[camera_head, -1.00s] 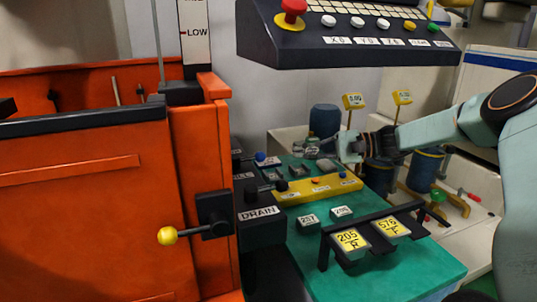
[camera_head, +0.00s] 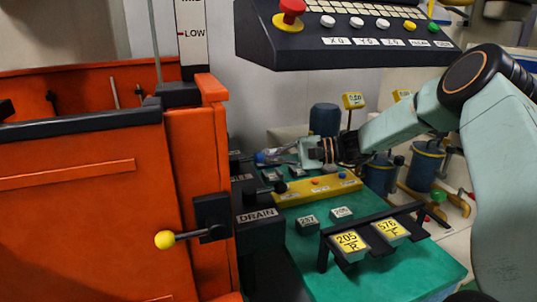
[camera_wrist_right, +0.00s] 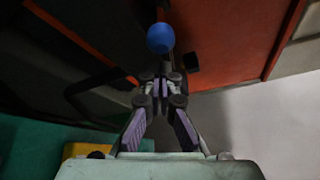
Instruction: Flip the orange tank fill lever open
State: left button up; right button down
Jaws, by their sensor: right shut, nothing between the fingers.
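The orange tank (camera_head: 90,215) fills the left of the head view. A blue ball knob (camera_head: 260,157) stands out at its right side, beyond the drain block; a partly hidden label lies near it. The blue knob (camera_wrist_right: 160,38) also shows in the right wrist view, on a short stem just beyond the fingertips. My right gripper (camera_head: 282,156) comes in from the right, pointing at the knob. In the right wrist view its fingers (camera_wrist_right: 161,82) are together and empty, with the knob apart from them. My left gripper is not in view.
A yellow-ball lever (camera_head: 166,240) is on the tank front. A DRAIN block (camera_head: 260,228) has a black-knobbed lever (camera_head: 280,187). The green table (camera_head: 400,272) holds a yellow bar (camera_head: 318,189) and a tag rack (camera_head: 373,230). A control panel (camera_head: 345,45) hangs above.

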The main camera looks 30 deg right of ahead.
jog(key=shift+s+a+r, duration=0.1)
jog(key=shift+s+r, duration=0.15)
jog(key=shift+s, duration=0.2)
jog(key=shift+s+a+r, duration=0.1)
jog(key=shift+s+r, duration=0.1)
jog(key=shift+s, duration=0.2)
jog(key=shift+d+f, duration=0.1)
